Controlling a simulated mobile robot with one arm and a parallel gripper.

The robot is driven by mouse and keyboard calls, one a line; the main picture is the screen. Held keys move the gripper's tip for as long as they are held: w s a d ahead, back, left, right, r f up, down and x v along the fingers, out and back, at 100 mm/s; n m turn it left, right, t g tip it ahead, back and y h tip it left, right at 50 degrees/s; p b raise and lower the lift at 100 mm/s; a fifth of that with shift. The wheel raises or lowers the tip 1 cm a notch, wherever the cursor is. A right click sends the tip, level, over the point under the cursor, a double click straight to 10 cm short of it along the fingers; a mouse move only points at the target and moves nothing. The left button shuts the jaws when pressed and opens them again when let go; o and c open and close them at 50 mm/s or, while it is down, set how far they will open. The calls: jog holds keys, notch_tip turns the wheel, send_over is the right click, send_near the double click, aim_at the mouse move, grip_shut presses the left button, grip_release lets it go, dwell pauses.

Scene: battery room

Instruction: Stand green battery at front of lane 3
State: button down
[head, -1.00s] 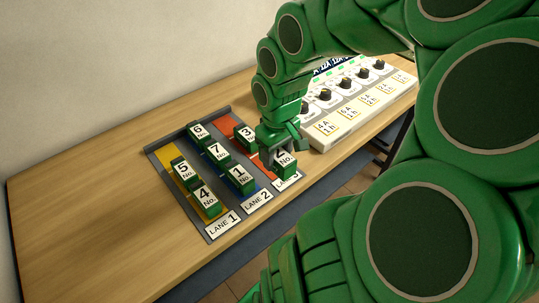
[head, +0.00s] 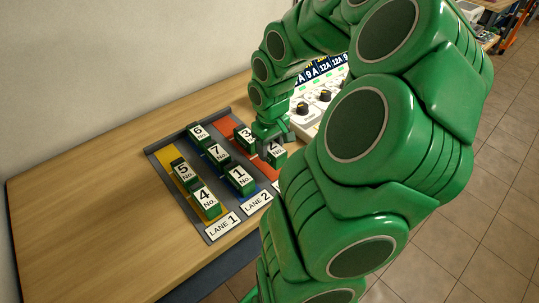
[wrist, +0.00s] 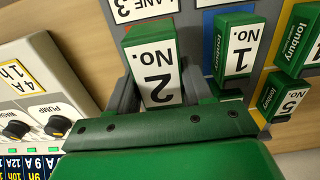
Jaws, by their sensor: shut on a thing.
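A green battery with a white No. 2 label (head: 278,154) is at the front part of red lane 3 (head: 268,149). In the wrist view the No. 2 battery (wrist: 153,72) sits between the two fingers of my gripper (wrist: 157,88), which is shut on it. The head view shows my gripper (head: 272,136) over it from above. It looks upright; I cannot tell whether its base touches the lane. The LANE 3 label (wrist: 145,8) lies just beyond it in the wrist view; my arm hides that label in the head view.
Battery No. 3 (head: 244,134) stands farther back in lane 3. Batteries No. 6 (head: 199,131), No. 7 (head: 216,152) and No. 1 (head: 240,178) stand in blue lane 2. No. 5 (head: 183,170) and No. 4 (head: 206,198) stand in yellow lane 1. A charger panel (head: 310,115) is right of the tray.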

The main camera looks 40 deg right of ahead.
aim_at(270, 149)
jog(key=shift+w+d+f, duration=0.3)
jog(key=shift+w+f, duration=0.15)
jog(key=shift+f, duration=0.2)
jog(key=shift+w+d+f, duration=0.3)
jog(key=shift+w+f, duration=0.15)
jog(key=shift+f, duration=1.6)
jog(key=shift+f, duration=0.1)
jog(key=shift+c, duration=2.3)
grip_release()
